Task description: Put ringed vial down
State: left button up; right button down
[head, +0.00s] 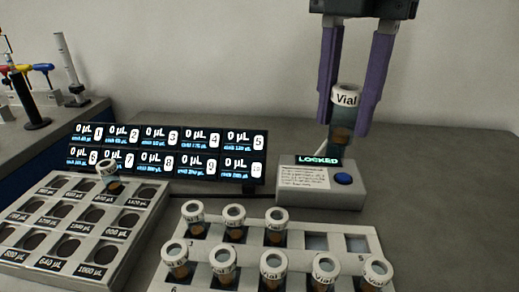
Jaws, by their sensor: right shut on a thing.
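My right gripper (352,112) comes down from the top right, its purple fingers shut on a vial (346,98) with a white ring cap marked "Vial" and brown contents. The vial is upright, in front of or above the grey box with the "LOCKED" display; I cannot tell its exact height. The white vial rack (205,248) at the front holds several ringed vials and has two empty slots at its back right. A grey tray (148,232) with labelled round wells stands at the left, with one ringed vial (108,175) in a back well. My left gripper is not in view.
A grey box (345,198) with a blue button (343,179) and a "LOCKED" display stands behind the rack. A black readout panel (170,152) stands behind the tray. Pipettes on a stand (32,105) are at the far left. The bench at right is clear.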

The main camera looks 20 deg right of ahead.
aim_at(336, 141)
notch_tip(336, 141, down, 13)
jog(key=shift+a+f+b, duration=0.1)
jog(key=shift+a+b, duration=0.05)
jog(key=shift+b, duration=0.45)
notch_tip(336, 141, down, 4)
jog(key=shift+f+b, duration=0.1)
jog(key=shift+b, duration=0.25)
jog(key=shift+f, duration=0.25)
jog(key=shift+f, duration=0.1)
jog(key=c, duration=0.5)
grip_release()
notch_tip(336, 141, up, 12)
jog(key=shift+w+f+p, duration=0.1)
jog(key=shift+f+p, duration=0.1)
jog(key=shift+p, duration=0.65)
jog(key=shift+r, duration=0.35)
